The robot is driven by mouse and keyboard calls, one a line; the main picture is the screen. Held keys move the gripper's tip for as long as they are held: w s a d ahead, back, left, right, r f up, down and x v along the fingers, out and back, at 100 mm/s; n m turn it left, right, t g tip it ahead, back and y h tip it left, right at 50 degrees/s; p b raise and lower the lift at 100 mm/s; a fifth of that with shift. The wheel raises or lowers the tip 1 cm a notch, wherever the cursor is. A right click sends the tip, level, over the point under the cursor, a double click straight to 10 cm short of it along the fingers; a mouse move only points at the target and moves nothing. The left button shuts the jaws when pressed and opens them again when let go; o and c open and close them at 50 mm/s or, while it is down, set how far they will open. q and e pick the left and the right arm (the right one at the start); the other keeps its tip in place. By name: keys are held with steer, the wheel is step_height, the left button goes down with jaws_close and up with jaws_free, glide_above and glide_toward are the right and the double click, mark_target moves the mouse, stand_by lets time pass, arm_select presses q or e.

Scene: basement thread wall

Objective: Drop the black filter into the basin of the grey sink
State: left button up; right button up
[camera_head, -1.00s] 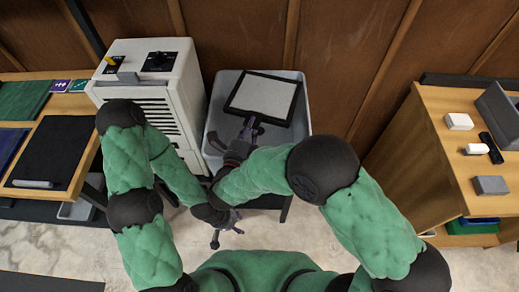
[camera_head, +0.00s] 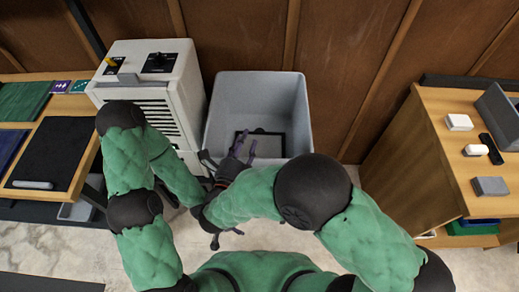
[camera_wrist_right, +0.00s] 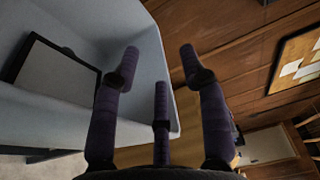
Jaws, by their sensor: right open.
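The black filter (camera_head: 268,133), a black-framed flat panel, lies low inside the basin of the grey sink (camera_head: 260,95). In the right wrist view the filter (camera_wrist_right: 55,78) shows its pale grey mesh inside the sink wall (camera_wrist_right: 150,75). My right gripper (camera_head: 238,150) is open and empty over the near part of the basin, apart from the filter; its spread fingers show in the wrist view (camera_wrist_right: 160,62). The gripper and forearm hide part of the basin. My left gripper (camera_head: 217,236) is low in front of the white machine, mostly hidden, and its jaws are unclear.
A white machine (camera_head: 150,75) with a yellow knob stands left of the sink. A wooden table (camera_head: 60,160) with a black mat is at the far left. A wooden cabinet (camera_head: 440,180) with small white and grey items stands at the right. Floor is free between sink and cabinet.

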steer(key=v, duration=0.6)
steer(key=shift+s, duration=0.1)
stand_by(0.4)
